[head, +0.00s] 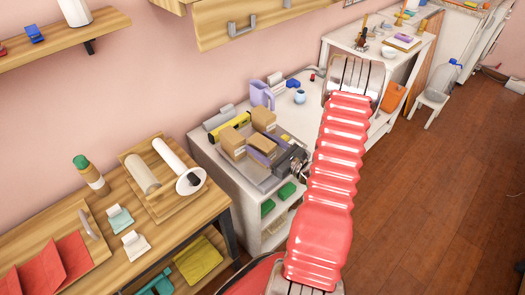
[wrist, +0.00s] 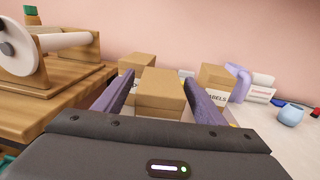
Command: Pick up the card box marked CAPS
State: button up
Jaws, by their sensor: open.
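Three brown card boxes stand close together on a grey tray or mat on the white unit. One box (head: 262,142) lies between the two purple fingers of my gripper (head: 261,149); in the wrist view this box (wrist: 162,84) is in the middle, with its front label mostly hidden. The fingers are open on either side of it, and I see no clear grip. A second box (wrist: 137,62) stands behind to the left, its label mostly covered. A third box (wrist: 216,75) at the right reads LABELS. I cannot read CAPS on any box.
A small blue cup (head: 300,97) is to the right. A wooden table (head: 150,235) with rolls is at left. The pink wall is close behind.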

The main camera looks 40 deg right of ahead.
jog(key=c, duration=1.2)
jog(key=shift+c, duration=0.2)
jog(key=shift+r, duration=0.1)
notch_tip(320, 180, up, 18)
dwell(0.5)
dwell(0.5)
